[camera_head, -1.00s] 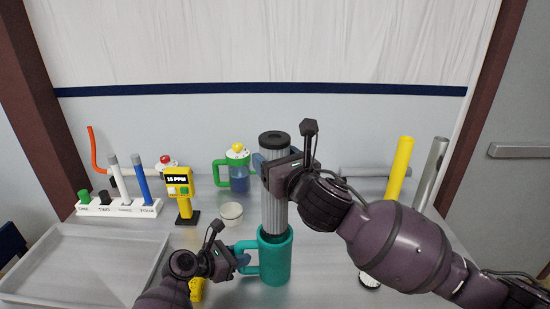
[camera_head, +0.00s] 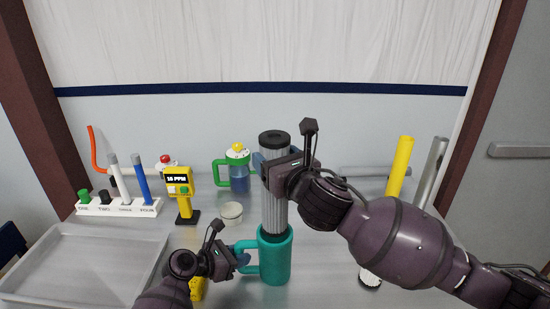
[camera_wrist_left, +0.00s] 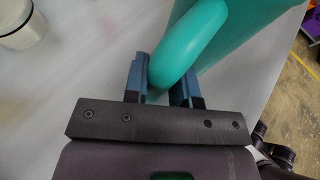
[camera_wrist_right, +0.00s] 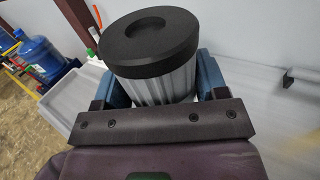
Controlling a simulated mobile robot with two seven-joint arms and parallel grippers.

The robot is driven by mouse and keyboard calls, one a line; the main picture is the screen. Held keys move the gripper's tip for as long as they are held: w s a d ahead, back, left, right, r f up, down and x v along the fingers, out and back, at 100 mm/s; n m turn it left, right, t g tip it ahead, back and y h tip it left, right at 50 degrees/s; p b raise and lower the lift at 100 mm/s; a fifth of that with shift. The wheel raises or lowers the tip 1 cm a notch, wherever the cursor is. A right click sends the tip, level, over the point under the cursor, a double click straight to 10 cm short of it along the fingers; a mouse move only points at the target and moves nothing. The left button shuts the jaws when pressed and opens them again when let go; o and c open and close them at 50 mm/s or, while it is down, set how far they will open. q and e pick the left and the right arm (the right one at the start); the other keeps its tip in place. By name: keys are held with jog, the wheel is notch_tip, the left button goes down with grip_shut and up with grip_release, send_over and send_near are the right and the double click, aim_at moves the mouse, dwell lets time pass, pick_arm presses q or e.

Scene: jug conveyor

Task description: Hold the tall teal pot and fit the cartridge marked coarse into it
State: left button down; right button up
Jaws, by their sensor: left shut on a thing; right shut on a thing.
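The tall teal pot (camera_head: 276,260) stands upright on the table in the head view. My left gripper (camera_head: 243,259) is shut on its handle, and the handle (camera_wrist_left: 172,62) lies between the fingers in the left wrist view. A grey pleated cartridge (camera_head: 273,190) with a black cap stands upright over the pot, its lower end inside the pot's mouth. My right gripper (camera_head: 264,166) is shut on the cartridge near its top. In the right wrist view the black cap (camera_wrist_right: 150,38) sits above the fingers. I see no readable marking on the cartridge.
A grey tray (camera_head: 80,262) is at the left. Behind it stand a white rack (camera_head: 120,208) and a yellow meter (camera_head: 182,196). A yellow tube (camera_head: 399,168) stands at the right.

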aim_at(281, 222)
jog(key=shift+f, duration=7.55)
dwell(0.5)
